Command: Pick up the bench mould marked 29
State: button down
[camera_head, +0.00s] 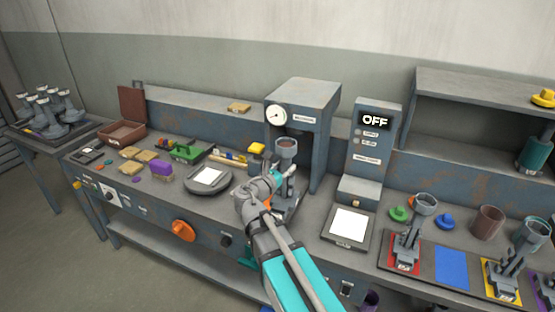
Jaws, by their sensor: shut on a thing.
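My gripper (283,187) is at the front of the grey press with the round gauge (301,125), and my wrist partly hides it. It is shut on a grey mould with a round, dark-mouthed cup (287,148) on top. The lower part of this mould is mostly hidden, and no number on it can be read. Other grey moulds stand at the right: one on a red mat (405,253), one on a yellow mat (502,283), and one on a purple mat at the right edge. Their marks are too small to read.
The blue mat (452,267) is empty. A white-topped plate (350,223) lies before the grey tower reading OFF (375,120). A brown cup (487,222) stands at the right.

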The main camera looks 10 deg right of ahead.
jog(key=shift+s+r+p, duration=0.2)
jog(key=shift+s+r, duration=0.15)
jog(key=shift+s, duration=0.4)
jog(key=shift+s+r+p, duration=0.2)
jog(key=shift+s+r, duration=0.1)
jog(key=shift+s, duration=0.4)
